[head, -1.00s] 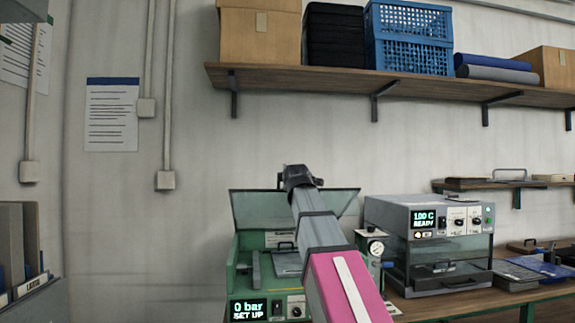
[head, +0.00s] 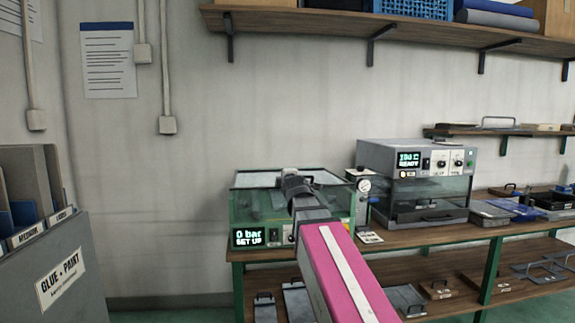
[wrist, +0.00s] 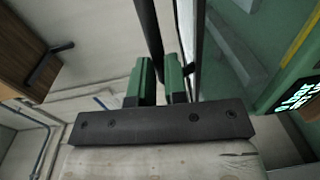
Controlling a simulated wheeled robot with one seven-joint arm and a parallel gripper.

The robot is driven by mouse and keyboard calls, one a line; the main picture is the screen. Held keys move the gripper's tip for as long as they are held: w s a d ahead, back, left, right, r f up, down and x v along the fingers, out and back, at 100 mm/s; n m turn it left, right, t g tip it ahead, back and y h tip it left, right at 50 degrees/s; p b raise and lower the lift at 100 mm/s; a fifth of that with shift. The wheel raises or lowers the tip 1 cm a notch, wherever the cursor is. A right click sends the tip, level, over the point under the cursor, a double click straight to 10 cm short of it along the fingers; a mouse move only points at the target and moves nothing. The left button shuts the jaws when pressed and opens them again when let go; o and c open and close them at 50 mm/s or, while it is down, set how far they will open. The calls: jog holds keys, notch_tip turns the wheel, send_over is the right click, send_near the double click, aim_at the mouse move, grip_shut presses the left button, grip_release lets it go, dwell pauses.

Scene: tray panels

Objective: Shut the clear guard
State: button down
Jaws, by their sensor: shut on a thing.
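The clear guard (head: 252,205) sits low over the green machine (head: 272,236) in the head view, its top roughly level and its see-through front hanging over the machine's front. I cannot tell whether its lower edge touches the body. My gripper (head: 290,175) is at the guard's front top edge, and my arm hides part of the guard and machine. In the wrist view my gripper (wrist: 161,78) has its green fingers shut on a dark bar of the guard. The machine's display (head: 248,237) reads "0 bar SET UP".
A grey oven-like machine (head: 415,158) stands to the right on the bench, with a round gauge (head: 364,185) between the two. A wall shelf (head: 330,22) runs above. The wall behind the guard is clear.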

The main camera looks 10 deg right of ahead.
jog(key=shift+w+f, duration=0.15)
jog(key=shift+f, duration=1.15)
jog(key=shift+w+f, duration=0.1)
jog(key=shift+f, duration=1.2)
jog(key=c, duration=1.8)
grip_release()
jog(key=shift+s, duration=0.15)
jog(key=shift+c, duration=0.2)
jog(key=o, duration=0.7)
jog(key=shift+f, duration=0.1)
jog(key=shift+o, duration=0.2)
jog(key=shift+s, duration=0.1)
jog(key=shift+s, duration=0.1)
